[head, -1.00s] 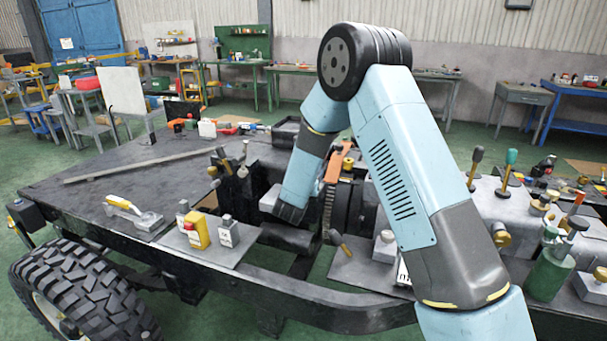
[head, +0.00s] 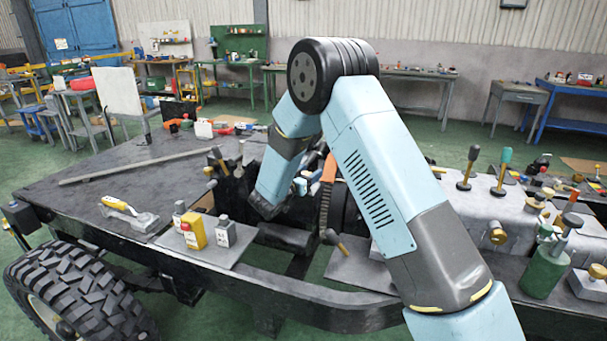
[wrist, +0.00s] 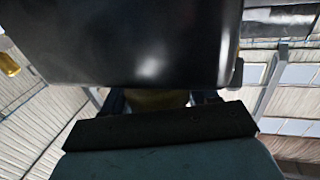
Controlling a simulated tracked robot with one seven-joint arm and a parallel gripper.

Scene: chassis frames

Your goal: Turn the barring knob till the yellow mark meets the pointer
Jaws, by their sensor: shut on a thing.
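In the wrist view my gripper (wrist: 158,97) has its two dark fingers on either side of a dull yellow-brown piece, which I take to be the barring knob (wrist: 155,101). The gripper is shut on it, and only a narrow strip of it shows. A large dark, glossy block (wrist: 140,45) hides the fingertips' far side. In the head view my arm folds down to the middle of the chassis, beside a dark round housing (head: 345,213). The knob is hard to make out there. I cannot make out the yellow mark or the pointer in either view.
An orange-topped upright lever (head: 328,170) stands close to my wrist. A green cylinder (head: 543,268) and upright levers (head: 503,170) stand at right.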

